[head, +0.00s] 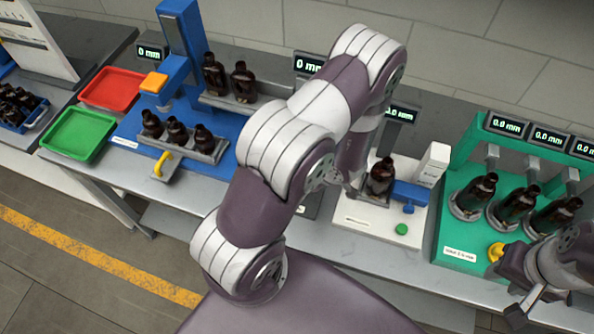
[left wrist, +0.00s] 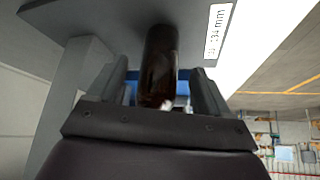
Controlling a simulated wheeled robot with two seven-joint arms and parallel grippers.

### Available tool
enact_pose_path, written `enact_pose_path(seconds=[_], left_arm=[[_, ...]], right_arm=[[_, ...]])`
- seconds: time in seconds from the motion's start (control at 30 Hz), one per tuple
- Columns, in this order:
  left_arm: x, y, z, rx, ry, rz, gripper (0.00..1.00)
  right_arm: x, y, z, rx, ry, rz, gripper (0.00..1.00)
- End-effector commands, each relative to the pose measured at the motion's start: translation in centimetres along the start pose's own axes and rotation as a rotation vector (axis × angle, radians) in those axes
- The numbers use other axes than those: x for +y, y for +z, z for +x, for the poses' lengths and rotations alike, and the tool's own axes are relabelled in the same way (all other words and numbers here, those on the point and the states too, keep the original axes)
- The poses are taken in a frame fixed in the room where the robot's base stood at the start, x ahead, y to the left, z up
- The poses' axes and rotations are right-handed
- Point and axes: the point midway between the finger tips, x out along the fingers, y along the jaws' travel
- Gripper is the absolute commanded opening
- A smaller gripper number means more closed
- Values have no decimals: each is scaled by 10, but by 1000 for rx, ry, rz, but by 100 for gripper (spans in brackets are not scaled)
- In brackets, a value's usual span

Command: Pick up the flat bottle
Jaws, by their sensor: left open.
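In the left wrist view a dark amber bottle (left wrist: 160,60) stands between the two fingers of my left gripper (left wrist: 158,72). The fingers are spread, one on each side of it. In the head view my left arm hides most of that gripper, beside a white station (head: 365,222) that holds one dark bottle (head: 382,178). This looks like the bottle in the wrist view. I cannot tell from its shape whether it is the flat one. My right gripper (head: 532,306) is at the lower right, in front of the green station; its jaw opening is unclear.
A green station (head: 458,235) at the right holds several bottles. A blue station (head: 225,125) at the left holds several more. Red (head: 113,88) and green (head: 78,134) trays lie at the left. My left arm crosses the middle of the head view.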

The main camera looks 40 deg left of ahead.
Motion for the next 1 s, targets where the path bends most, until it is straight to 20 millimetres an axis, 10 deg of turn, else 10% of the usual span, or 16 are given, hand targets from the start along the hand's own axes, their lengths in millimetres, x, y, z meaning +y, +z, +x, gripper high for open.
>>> enact_pose_path(seconds=[0.37, 0.57, 1.0], left_arm=[[0, -10, 19, -1, 1, 1, 79], [0, -10, 19, -1, 1, 1, 20], [0, -15, 15, -1, 1, 1, 13]], right_arm=[[0, -1, -9, 0, 0, 0, 40], [0, -1, -9, 0, 0, 0, 40], [0, -2, -14, 0, 0, 0, 40]])
